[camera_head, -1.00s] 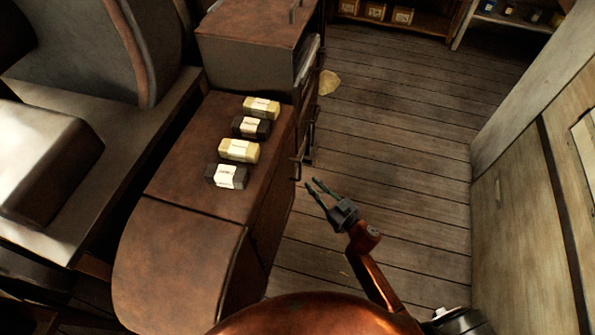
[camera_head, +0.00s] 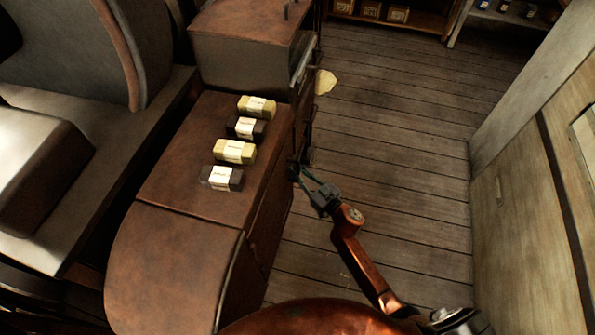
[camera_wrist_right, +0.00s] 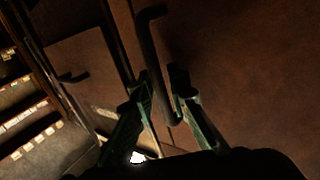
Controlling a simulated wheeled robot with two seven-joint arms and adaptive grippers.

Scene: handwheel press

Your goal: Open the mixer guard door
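A brown door panel (camera_wrist_right: 235,60) with a dark bar handle (camera_wrist_right: 149,45) fills the right of the wrist view; I take it for the mixer guard door, and it looks closed. My right gripper (camera_head: 297,170) is at the side of the brown cabinet in the head view. In the wrist view its two green fingers (camera_wrist_right: 160,79) are apart, one on each side of the bar handle. I cannot tell whether either finger touches it. In the head view the handle is mostly hidden by the fingertips. My left gripper is not in view.
Several wrapped blocks (camera_head: 234,151) lie on the brown cabinet top (camera_head: 190,165). A second panel with a small handle (camera_wrist_right: 75,77) is beside the door in the wrist view. Clear plank floor (camera_head: 400,150) lies to the right, up to a pale wooden wall (camera_head: 530,180).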

